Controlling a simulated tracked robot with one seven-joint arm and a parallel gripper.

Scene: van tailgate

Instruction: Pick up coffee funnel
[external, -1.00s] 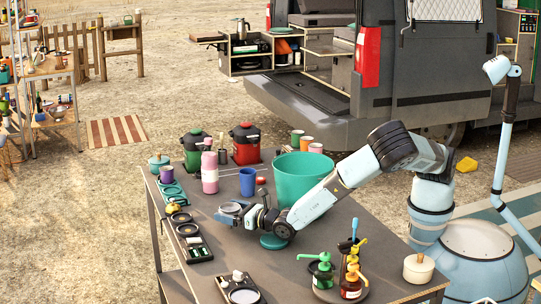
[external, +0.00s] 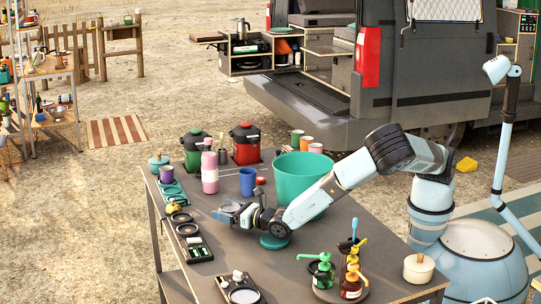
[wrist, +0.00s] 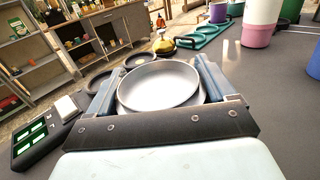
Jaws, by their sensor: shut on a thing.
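The coffee funnel (wrist: 160,84) is a shallow round metal piece with a pale grey inside and a raised rim. In the wrist view it sits between the two fingers of my gripper (wrist: 160,95), which are closed against its sides. In the external view my gripper (external: 238,214) is low over the left part of the table, and the funnel (external: 229,207) shows only as a small pale shape at the fingertips. Its underside is hidden, and I cannot tell whether it touches the table.
A large teal bucket (external: 298,176) stands behind my arm. A blue cup (external: 247,182) and a pink bottle (external: 209,172) stand behind the gripper. A dark tray (external: 196,246) lies to its left front. Pump bottles (external: 352,278) stand at the front right.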

